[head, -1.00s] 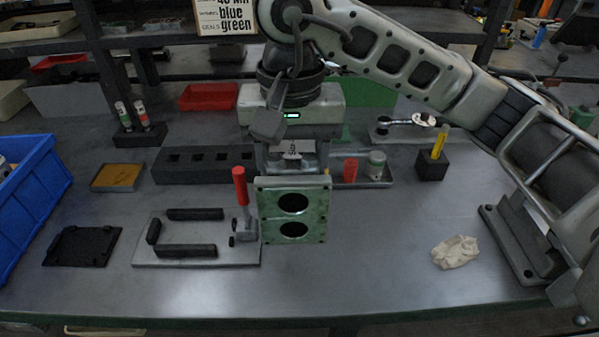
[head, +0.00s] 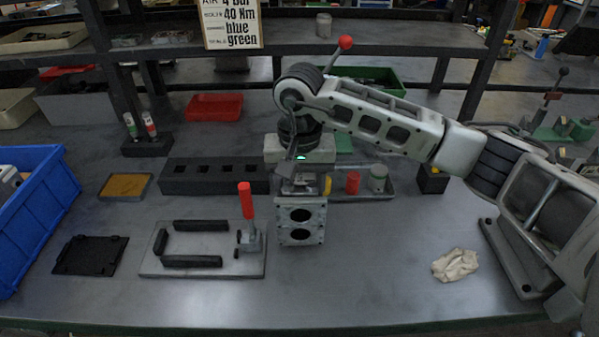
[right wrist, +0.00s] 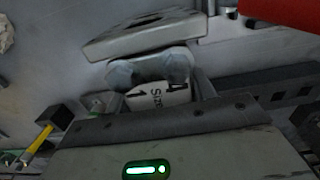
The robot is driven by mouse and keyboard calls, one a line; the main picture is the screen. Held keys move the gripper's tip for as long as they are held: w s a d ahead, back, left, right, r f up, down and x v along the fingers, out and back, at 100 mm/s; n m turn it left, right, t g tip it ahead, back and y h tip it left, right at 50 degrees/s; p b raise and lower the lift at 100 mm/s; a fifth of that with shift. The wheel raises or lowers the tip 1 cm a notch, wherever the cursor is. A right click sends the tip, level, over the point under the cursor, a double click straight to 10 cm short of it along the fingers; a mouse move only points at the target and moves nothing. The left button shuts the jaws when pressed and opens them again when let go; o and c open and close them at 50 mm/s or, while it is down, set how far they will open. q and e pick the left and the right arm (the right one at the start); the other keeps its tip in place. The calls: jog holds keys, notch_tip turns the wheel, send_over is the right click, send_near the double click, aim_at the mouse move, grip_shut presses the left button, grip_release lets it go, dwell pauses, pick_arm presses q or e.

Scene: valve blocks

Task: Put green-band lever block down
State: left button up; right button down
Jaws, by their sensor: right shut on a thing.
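My right gripper (head: 300,183) comes down at the middle of the table and is shut on a metal valve block (head: 301,221). The block's front shows grey, with two dark round holes one above the other. No green band or lever can be made out on it. I cannot tell whether its underside touches the table. In the right wrist view the gripper pads (right wrist: 150,68) close beside a white tag, with a grey block part (right wrist: 150,32) beyond. My left gripper is not in view.
Left of the block is a fixture plate (head: 158,265) with black bars and a red-handled clamp (head: 246,201). A dark slotted rack (head: 213,177) and grey tray (head: 350,196) lie behind. A crumpled cloth (head: 455,265) lies right. The table between block and cloth is clear.

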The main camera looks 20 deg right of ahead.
jog(key=shift+w+f, duration=0.1)
jog(key=shift+f, duration=0.3)
jog(key=c, duration=0.6)
grip_release()
jog(key=shift+f, duration=0.1)
jog(key=shift+c, duration=0.2)
jog(key=shift+o, duration=0.6)
